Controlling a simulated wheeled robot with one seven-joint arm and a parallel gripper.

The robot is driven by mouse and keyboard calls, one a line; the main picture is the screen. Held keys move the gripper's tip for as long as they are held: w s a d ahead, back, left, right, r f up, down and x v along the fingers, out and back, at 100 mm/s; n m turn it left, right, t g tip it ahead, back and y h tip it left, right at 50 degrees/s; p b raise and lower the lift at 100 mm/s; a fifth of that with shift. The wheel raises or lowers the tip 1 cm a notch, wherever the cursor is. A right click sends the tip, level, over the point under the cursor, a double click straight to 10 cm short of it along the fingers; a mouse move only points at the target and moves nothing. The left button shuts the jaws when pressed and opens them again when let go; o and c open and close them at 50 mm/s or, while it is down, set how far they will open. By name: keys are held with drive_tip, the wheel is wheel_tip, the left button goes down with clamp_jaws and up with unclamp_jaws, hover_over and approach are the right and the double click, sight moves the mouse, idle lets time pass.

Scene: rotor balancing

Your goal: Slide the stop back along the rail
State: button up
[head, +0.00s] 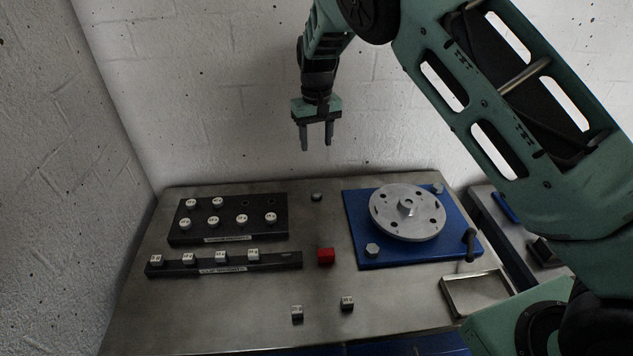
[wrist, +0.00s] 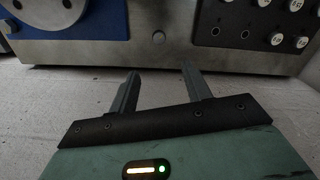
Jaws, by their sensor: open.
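My gripper (head: 316,143) is open and empty, pointing down high above the far edge of the steel table, near the white wall. Its two fingers also show in the wrist view (wrist: 160,88), with nothing between them. No part is plainly marked as the stop or the rail. A dark bar (head: 288,260) with several small white-topped blocks lies at the left front of the table. At the far right, a dark block (head: 543,250) lies on a lower metal surface, partly hidden by my arm.
A black rack (head: 190,233) holds several white-topped round weights. A grey rotor disc (head: 407,212) sits on a blue plate (head: 365,225), with a dark handle (head: 470,243) at its right. An empty shallow tray (head: 450,298) and two small loose blocks lie in front.

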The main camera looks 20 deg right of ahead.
sight(317, 193)
wheel_tip(317, 193, down, 18)
drive_tip(key=p, duration=0.6)
drive_tip(key=shift+w+d+r, duration=0.1)
drive_tip(key=shift+w+r, duration=0.05)
drive_tip(key=shift+r, duration=0.1)
clamp_jaws()
